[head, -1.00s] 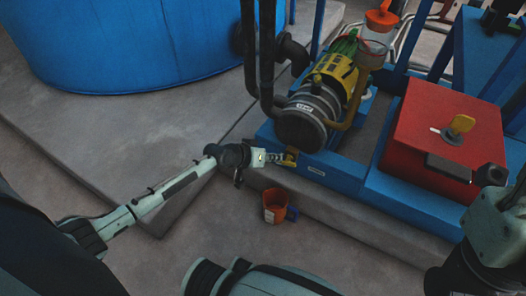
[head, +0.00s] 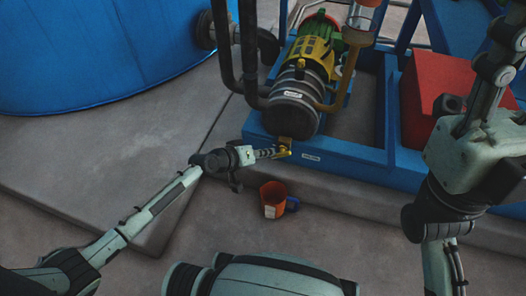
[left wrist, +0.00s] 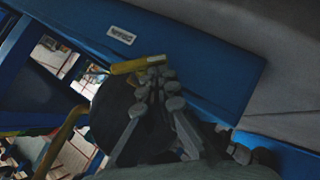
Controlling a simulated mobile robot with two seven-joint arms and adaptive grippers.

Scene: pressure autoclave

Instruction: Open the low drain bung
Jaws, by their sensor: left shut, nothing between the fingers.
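The low drain bung appears as a small yellow fitting with a bar handle (head: 286,141) under the round front of the pump, at the blue frame's edge. In the left wrist view the yellow bar (left wrist: 130,66) lies right at the fingertips. My left gripper (head: 281,153) is shut and empty beside the bar; its closed fingers also show in the left wrist view (left wrist: 156,76). I cannot tell whether they touch it. My right arm stands at the right of the head view; its fingers cannot be made out clearly.
The black and yellow pump (head: 300,90) sits on the blue frame (head: 345,170). Dark pipes (head: 247,50) and a blue tank (head: 90,50) stand left; a red box (head: 430,90) is right.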

